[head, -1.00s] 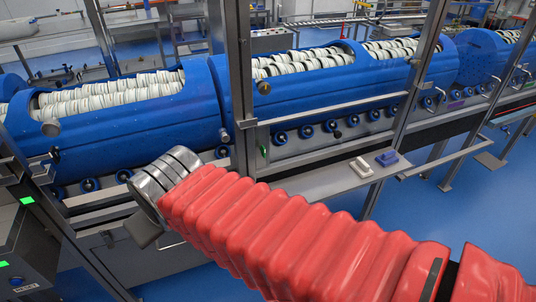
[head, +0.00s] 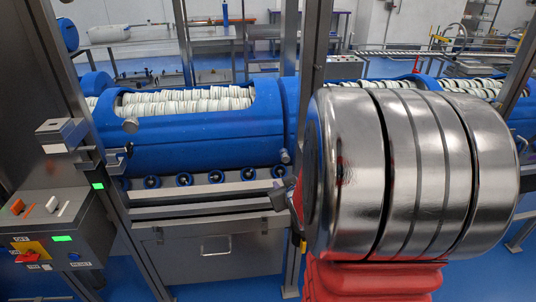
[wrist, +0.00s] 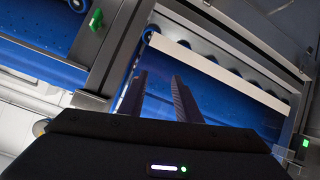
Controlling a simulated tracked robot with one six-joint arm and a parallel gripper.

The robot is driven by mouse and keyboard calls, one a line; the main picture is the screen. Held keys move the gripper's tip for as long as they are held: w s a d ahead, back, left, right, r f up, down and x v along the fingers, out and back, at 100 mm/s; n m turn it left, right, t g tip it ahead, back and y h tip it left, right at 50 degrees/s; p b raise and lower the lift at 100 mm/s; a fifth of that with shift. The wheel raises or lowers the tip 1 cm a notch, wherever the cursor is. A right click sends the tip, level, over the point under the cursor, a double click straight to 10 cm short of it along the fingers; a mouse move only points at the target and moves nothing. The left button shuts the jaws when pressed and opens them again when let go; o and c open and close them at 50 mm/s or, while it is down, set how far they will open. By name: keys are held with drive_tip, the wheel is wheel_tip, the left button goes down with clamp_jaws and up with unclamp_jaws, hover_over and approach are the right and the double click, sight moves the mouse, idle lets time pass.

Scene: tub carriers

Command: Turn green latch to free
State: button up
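The green latch (wrist: 95,18) is a small green piece on a metal post, at the upper left of the wrist view. It is hidden in the head view, behind my arm's large chrome joint. I cannot tell which way it is turned. My gripper (wrist: 159,78) shows two dark fingers in the wrist view, apart with nothing between them. The fingers are below and right of the latch in the picture and do not touch it. In the head view my arm covers most of the gripper.
A blue tub carrier (head: 190,140) holding rows of white tubs stands behind metal posts. A grey control box (head: 50,235) with a red and yellow switch is at the left. A bright green patch (head: 98,186) is on the left post. My arm blocks the right side.

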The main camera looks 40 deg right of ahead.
drive_tip(key=s+d+f+m+t+h, duration=0.3)
drive_tip(key=s+d+f, duration=0.5)
drive_tip(key=s, duration=0.5)
drive_tip(key=d+t, duration=0.1)
drive_tip(key=d, duration=0.1)
drive_tip(key=shift+s+d+m+t, duration=0.2)
drive_tip(key=shift+d+m+t, duration=0.1)
drive_tip(key=shift+m+t, duration=0.1)
drive_tip(key=x, duration=1.4)
drive_tip(key=shift+s, duration=0.1)
drive_tip(key=shift+c, duration=0.3)
